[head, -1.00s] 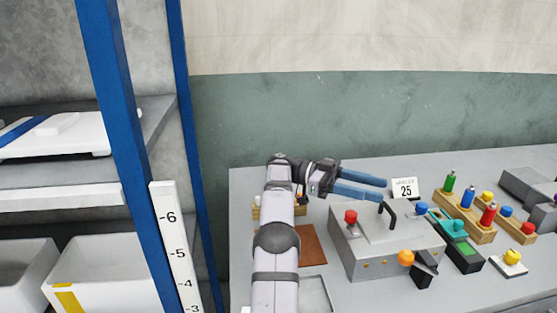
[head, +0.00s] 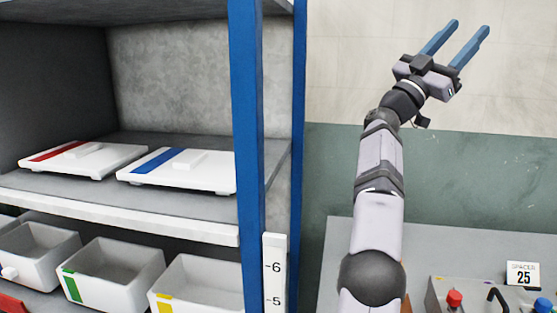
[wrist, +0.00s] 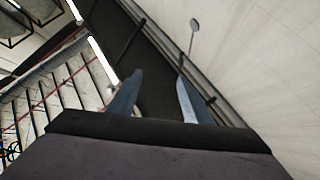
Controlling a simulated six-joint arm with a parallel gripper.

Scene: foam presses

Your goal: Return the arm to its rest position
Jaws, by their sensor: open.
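My gripper (head: 468,38) is raised high in the head view, in front of the pale upper wall. Its two blue fingers are apart, point up and to the right, and have nothing between them. In the wrist view the open fingers (wrist: 158,100) also show empty, against a dark strip and a pale wall. My arm stands almost upright above the grey table (head: 345,245), well clear of the things on it.
A shelf unit with a blue post (head: 246,150) stands left of my arm. It holds two white lids (head: 205,178) and, below, several white bins (head: 105,268). A press with a red knob (head: 454,299) and a "25" card (head: 523,273) are at lower right.

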